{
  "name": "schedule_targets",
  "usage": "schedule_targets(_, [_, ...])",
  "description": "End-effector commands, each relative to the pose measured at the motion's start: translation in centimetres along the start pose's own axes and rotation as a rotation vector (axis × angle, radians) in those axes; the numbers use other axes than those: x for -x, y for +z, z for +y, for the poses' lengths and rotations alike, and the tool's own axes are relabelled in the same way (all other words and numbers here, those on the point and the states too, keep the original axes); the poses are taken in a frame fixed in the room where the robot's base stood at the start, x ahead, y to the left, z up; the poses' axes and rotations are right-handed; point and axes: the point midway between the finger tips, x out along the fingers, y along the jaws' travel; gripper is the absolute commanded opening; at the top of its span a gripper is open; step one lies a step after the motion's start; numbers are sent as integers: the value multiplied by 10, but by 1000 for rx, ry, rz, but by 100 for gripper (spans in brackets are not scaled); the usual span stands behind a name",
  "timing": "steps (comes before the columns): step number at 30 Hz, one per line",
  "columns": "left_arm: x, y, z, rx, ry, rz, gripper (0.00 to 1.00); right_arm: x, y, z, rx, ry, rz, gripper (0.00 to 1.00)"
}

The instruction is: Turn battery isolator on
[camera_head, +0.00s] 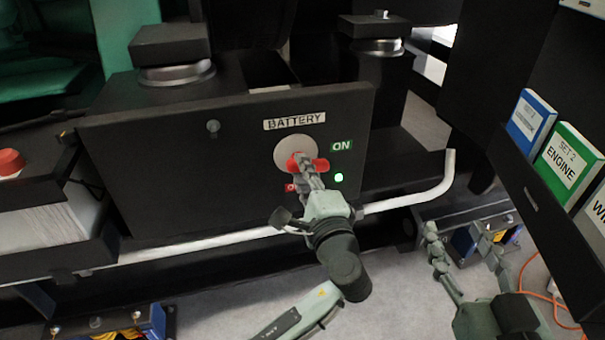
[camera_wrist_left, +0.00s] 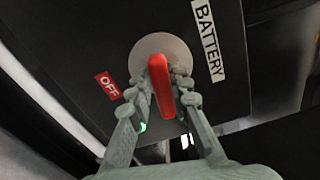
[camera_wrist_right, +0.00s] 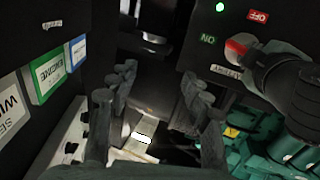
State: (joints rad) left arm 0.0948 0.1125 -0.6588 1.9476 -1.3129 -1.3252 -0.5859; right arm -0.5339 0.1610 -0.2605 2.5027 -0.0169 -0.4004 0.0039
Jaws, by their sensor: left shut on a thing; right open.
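The battery isolator has a red handle (camera_head: 321,165) on a pale round plate (camera_head: 291,149), set in a black panel labelled BATTERY (camera_head: 295,121). The handle lies roughly level in the head view. A green ON label (camera_head: 342,146) is at its upper right, and a red OFF label (camera_wrist_left: 107,86) shows in the left wrist view. A green lamp (camera_head: 339,178) glows below ON. My left gripper (camera_head: 306,170) is shut on the handle, with one finger on each side of it in the left wrist view. My right gripper (camera_head: 455,242) is open and empty, low and right of the panel.
A pale bent pipe (camera_head: 410,199) runs below the panel. At the right, a black shelf holds several binders, including a green one (camera_head: 568,157). A red button (camera_head: 10,161) is at the far left. An orange cable (camera_head: 550,290) lies on the floor near my right arm.

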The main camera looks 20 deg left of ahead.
Motion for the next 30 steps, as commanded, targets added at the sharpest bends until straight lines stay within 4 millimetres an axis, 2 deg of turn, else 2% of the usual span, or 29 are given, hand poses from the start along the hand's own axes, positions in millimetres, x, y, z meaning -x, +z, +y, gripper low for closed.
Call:
schedule_targets(6, [1, 0, 4, 123, 5, -1, 0, 3, -35, -15, -29, -29, 179, 49])
schedule_targets(12, [1, 0, 3, 186, 3, 0, 0, 8, -56, -22, -47, -43, 278, 49])
schedule_targets(18, [1, 0, 2, 210, 4, 0, 0, 10, -64, -24, -54, -47, 314, 49])
schedule_targets(28, [1, 0, 2, 212, 4, 0, 0, 10, -64, -24, -54, -48, 316, 49])
schedule_targets(29, [1, 0, 2, 212, 4, 0, 20, 10, -64, -24, -54, -48, 316, 49])
schedule_targets(30, [1, 0, 2, 212, 4, 1, 25, 10, -64, -24, -54, -48, 316, 49])
